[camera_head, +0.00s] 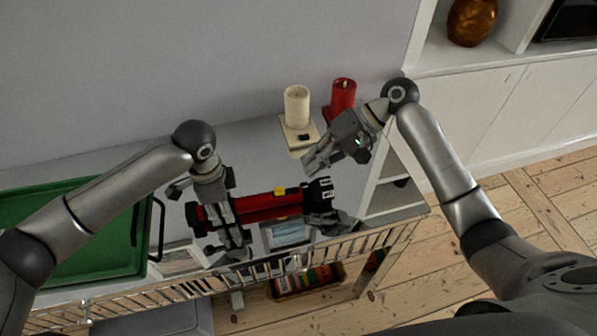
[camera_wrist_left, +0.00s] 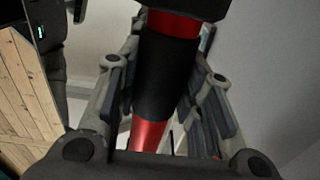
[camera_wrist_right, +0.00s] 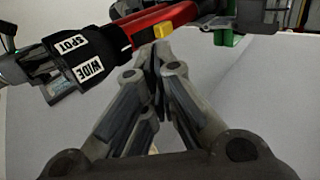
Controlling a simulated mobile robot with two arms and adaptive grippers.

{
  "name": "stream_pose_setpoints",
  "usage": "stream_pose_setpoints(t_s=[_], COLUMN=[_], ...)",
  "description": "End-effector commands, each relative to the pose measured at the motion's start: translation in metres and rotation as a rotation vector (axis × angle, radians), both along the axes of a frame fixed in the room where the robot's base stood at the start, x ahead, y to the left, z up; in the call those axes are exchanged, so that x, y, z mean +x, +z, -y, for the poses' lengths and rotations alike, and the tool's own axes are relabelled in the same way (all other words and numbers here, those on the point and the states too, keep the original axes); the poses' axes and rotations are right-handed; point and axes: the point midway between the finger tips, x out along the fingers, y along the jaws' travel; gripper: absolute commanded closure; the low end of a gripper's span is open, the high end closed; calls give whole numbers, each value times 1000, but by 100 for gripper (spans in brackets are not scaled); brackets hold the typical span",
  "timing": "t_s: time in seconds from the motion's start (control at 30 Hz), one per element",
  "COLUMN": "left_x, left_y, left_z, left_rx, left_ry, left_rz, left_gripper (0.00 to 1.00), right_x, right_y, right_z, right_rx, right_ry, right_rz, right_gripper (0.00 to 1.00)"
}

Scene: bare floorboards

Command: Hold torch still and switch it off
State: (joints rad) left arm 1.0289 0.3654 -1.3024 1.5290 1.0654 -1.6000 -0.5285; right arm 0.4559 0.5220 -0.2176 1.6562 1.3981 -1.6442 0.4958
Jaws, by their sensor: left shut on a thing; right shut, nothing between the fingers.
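The torch (camera_head: 262,206) is red and black with a yellow switch (camera_head: 280,191) on its upper side. It lies roughly level above the cabinet top, its black head with "SPOT" and "WIDE" labels to the right. My left gripper (camera_head: 222,214) is shut around its body near the left end. In the left wrist view the torch's black band (camera_wrist_left: 168,68) runs between the fingers. My right gripper (camera_head: 308,163) is shut and empty beside the torch, on the wall side. In the right wrist view its fingertips (camera_wrist_right: 160,55) are close to the yellow switch (camera_wrist_right: 176,15); contact is unclear.
A green tray (camera_head: 92,262) is at the left on the cabinet top. A framed picture (camera_head: 287,234) is below the torch. Bare floorboards (camera_head: 440,265) lie at the right.

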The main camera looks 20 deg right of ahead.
Motion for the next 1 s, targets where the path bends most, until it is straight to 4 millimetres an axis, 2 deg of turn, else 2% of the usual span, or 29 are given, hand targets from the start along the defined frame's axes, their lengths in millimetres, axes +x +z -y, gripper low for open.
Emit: stream_pose_setpoints(t_s=[0.2, 0.67, 0.7, 0.87, 1.0], left_x=[0, 0, 0, 0, 0], left_y=[0, 0, 0, 0, 0], left_z=[0, 0, 0, 0, 0], left_rx=[-1, -1, 0, 0, 0], left_ry=[0, 0, 0, 0, 0], left_rz=[0, -1, -1, -1, 0], left_gripper=[97, 97, 63, 42, 40], right_x=[-1, -1, -1, -1, -1], right_y=[20, 23, 23, 23, 23], right_z=[22, 25, 25, 25, 25], right_rx=[-1, 0, 0, 0, 0], right_ry=[-2, -1, -1, -1, -1], right_rz=[1, -1, -1, -1, -1], right_gripper=[100, 100, 100, 100, 100])
